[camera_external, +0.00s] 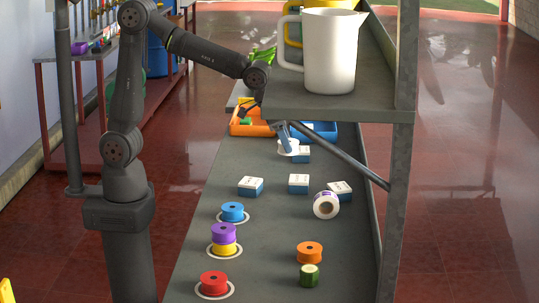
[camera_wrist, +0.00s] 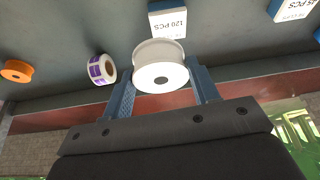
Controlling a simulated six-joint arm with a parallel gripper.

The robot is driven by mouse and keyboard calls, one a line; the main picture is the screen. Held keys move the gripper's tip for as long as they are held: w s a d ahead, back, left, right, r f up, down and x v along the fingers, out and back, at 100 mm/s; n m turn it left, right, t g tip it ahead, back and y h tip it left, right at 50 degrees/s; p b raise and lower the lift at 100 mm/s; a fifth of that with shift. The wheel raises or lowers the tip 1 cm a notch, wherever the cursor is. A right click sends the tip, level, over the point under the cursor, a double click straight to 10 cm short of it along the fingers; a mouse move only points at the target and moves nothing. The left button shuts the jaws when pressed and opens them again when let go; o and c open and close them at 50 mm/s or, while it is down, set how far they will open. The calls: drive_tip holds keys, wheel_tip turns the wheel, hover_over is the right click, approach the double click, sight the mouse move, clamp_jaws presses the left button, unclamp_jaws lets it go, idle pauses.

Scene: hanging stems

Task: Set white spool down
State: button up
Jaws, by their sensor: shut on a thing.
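The white spool (camera_wrist: 160,72) sits between the two blue fingers of my gripper (camera_wrist: 164,84) in the wrist view, and the gripper is shut on it. In the external view my gripper (camera_external: 283,133) reaches down over the far part of the grey table, with the white spool (camera_external: 288,148) at its fingertips, partly hidden by a finger. Whether the spool touches the table I cannot tell. Nearer on the table, a blue spool (camera_external: 232,211) and a red spool (camera_external: 213,283) each stand on a white ring. A purple spool (camera_external: 223,232) is stacked on a yellow spool (camera_external: 223,249) on another ring.
White-and-blue boxes (camera_external: 299,183) stand near the spool, one close beside it. A label roll (camera_external: 326,205), an orange spool (camera_external: 309,252) and a green cylinder (camera_external: 309,275) stand at right. Orange (camera_external: 250,129) and blue bins (camera_external: 325,131) lie behind. A shelf (camera_external: 340,105) with pitchers overhangs the right side.

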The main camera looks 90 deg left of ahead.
drive_tip(key=s+a+f+n+g+y, duration=0.1)
drive_tip(key=s+a+n, duration=0.35)
drive_tip(key=a, duration=0.85)
drive_tip(key=s+a+f+n+y, duration=0.1)
drive_tip(key=s+a, duration=0.6)
drive_tip(key=a, duration=0.6)
drive_tip(key=a+f, duration=0.2)
drive_tip(key=a, duration=0.1)
drive_tip(key=s+a+f, duration=0.1)
drive_tip(key=a+f, duration=0.1)
drive_tip(key=a, duration=0.2)
drive_tip(key=a+f, duration=0.2)
drive_tip(key=a, duration=0.2)
drive_tip(key=shift+s+f, duration=0.15)
drive_tip(key=shift+f, duration=2.2)
drive_tip(key=shift+f, duration=0.1)
drive_tip(key=shift+f, duration=0.1)
drive_tip(key=o, duration=1)
